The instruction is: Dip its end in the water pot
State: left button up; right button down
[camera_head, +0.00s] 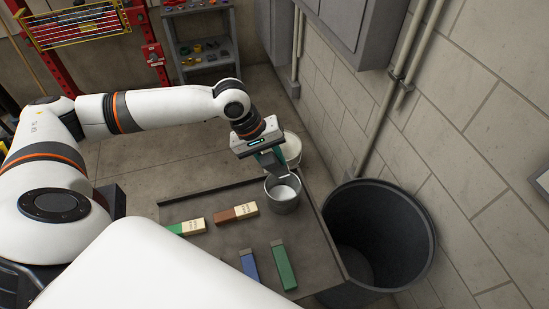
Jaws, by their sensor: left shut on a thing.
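A grey metal pot (283,204) with pale liquid stands near the far right corner of a dark tray. My left gripper (276,165) is above the pot's far left rim, pointing down and to the right. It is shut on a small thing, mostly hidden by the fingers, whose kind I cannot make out. I cannot tell whether its lower end touches the liquid. My right gripper is out of view.
A dark tray top (215,250) holds a green-and-cream block (187,228), a brown-and-cream block (236,212), a blue block (249,265) and a green block (283,266). A white bucket (292,148) stands behind the pot. A large black bin (410,235) is at right, by the wall.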

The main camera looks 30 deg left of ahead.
aim_at(272, 170)
pick_arm(q)
jog(key=shift+w+f+b, duration=0.1)
jog(key=shift+f+b, duration=2.15)
jog(key=shift+b, duration=0.25)
jog(key=shift+f, duration=3.1)
notch_tip(272, 170, up, 10)
jog(key=p, duration=1.2)
